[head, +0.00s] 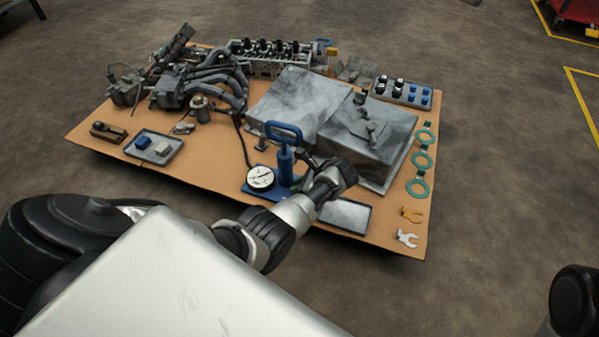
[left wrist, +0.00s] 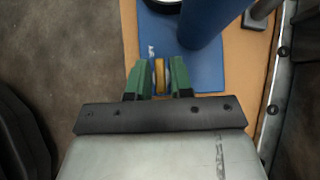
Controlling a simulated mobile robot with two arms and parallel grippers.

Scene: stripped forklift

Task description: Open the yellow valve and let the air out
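The blue hand pump (head: 286,165) stands upright on a blue base with a white dial gauge (head: 260,177), near the board's front edge. In the left wrist view, the yellow valve (left wrist: 160,75) is a small, narrow piece low beside the pump's blue column (left wrist: 208,22). My left gripper (left wrist: 161,70) has its two green fingers on either side of the valve, close to it. I cannot tell whether they press on it. In the head view my left arm hides the valve and fingertips. My right gripper is not in view.
The tan board (head: 210,178) also carries large grey metal covers (head: 300,100), a shallow grey tray (head: 345,215), green rings (head: 420,162) and engine parts (head: 195,80) at the back. The concrete floor around the board is mostly clear.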

